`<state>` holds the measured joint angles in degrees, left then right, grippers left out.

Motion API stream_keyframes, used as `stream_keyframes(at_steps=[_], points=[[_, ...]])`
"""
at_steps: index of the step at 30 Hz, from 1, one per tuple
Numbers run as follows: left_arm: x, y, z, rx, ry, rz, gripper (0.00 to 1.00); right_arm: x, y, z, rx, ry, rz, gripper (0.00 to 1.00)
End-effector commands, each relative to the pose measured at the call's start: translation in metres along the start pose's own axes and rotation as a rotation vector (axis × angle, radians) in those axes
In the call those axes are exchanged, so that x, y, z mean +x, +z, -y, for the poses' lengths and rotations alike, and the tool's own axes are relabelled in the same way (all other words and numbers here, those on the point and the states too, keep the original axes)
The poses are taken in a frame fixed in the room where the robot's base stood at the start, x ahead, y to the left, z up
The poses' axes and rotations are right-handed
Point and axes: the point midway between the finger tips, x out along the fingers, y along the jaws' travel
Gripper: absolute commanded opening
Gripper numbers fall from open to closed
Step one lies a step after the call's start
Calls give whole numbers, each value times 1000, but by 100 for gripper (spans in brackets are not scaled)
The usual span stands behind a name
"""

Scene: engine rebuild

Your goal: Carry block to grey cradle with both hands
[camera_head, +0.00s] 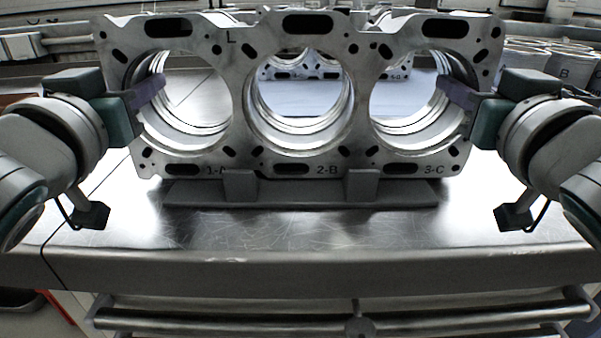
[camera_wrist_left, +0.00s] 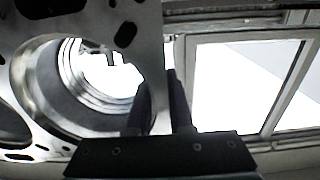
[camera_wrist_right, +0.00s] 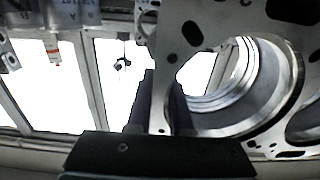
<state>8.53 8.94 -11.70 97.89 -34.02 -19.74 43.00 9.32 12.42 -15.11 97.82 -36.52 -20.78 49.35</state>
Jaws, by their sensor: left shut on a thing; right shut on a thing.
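The block (camera_head: 236,75) is a silver engine block with three large round bores, upright and level in the head view. The grey cradle (camera_head: 300,194) is a dark base with two short uprights, which overlap the block's lower edge. I cannot tell whether the block rests on it or hangs just above. My left gripper (camera_head: 150,92) is shut on the wall at the block's left end; the wall shows between its fingers in the left wrist view (camera_wrist_left: 158,108). My right gripper (camera_head: 455,92) is shut on the right end wall, as the right wrist view (camera_wrist_right: 160,105) also shows.
The shiny metal bench top (camera_head: 300,228) is clear in front of the cradle, down to its front edge. Several grey cylinders (camera_head: 570,65) stand at the back right. Another holed metal part (camera_head: 300,68) shows behind through the middle bore.

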Motion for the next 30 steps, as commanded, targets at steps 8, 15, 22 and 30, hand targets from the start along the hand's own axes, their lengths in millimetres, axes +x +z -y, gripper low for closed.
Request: stream_keyframes(at_steps=[8,15,22,30], points=[[0,2,2,0,-6,1,46,0,2,-3,-1,6,2,46],[0,1,1,0,-3,0,50,0,2,-1,0,3,1,49],[-18,3,1,-2,-1,1,50,0,1,0,0,1,0,49],[-74,3,1,-3,-3,5,50,0,1,0,0,1,0,49]])
